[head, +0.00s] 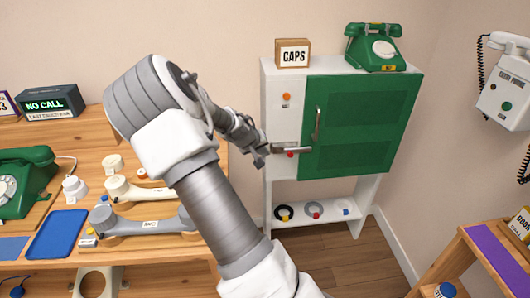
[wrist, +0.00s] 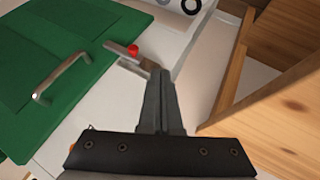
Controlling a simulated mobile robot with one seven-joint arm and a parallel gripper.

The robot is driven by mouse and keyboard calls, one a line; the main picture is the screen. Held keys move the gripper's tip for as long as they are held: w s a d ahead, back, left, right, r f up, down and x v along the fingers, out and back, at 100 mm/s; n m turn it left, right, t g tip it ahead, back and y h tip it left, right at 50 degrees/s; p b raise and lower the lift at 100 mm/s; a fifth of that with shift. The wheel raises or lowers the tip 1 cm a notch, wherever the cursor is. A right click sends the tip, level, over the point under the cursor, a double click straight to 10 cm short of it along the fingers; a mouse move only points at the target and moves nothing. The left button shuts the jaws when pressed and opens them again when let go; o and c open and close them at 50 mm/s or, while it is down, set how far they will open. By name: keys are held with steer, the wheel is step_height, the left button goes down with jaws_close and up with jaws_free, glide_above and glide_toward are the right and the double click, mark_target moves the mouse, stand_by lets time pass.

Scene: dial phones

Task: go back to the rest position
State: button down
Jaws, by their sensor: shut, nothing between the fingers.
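My gripper (head: 262,152) is shut and empty, in front of the white cabinet's left side panel. In the wrist view its closed fingers (wrist: 160,88) point up the picture. The fingertips are close to a grey latch bar (head: 293,149) with a red knob (wrist: 133,50); I cannot tell whether they touch it. The arm reaches out across the middle of the head view. The cabinet's green door (head: 365,125) looks shut, with a metal handle (head: 317,124) that also shows in the wrist view (wrist: 63,78).
A wooden desk (head: 75,262) on the left holds a green phone (head: 22,183), pale and grey handsets, and a blue pad (head: 58,233). A green dial phone (head: 374,48) and a GAPS sign (head: 293,54) stand on the cabinet. A wall phone (head: 505,88) hangs at right.

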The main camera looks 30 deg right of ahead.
steer(key=shift+a, duration=0.1)
stand_by(0.3)
steer(key=s+a+r+n+t+y, duration=0.2)
steer(key=s+a+r+y, duration=0.5)
steer(key=s+a+r, duration=1.35)
steer(key=s+a+n, duration=0.2)
steer(key=s+a, duration=0.3)
steer(key=s, duration=0.4)
step_height(320, 180, up, 13)
steer(key=p, duration=1.3)
steer(key=shift+s+a+r, duration=0.2)
steer(key=shift+s+a, duration=0.05)
steer(key=shift+s, duration=0.1)
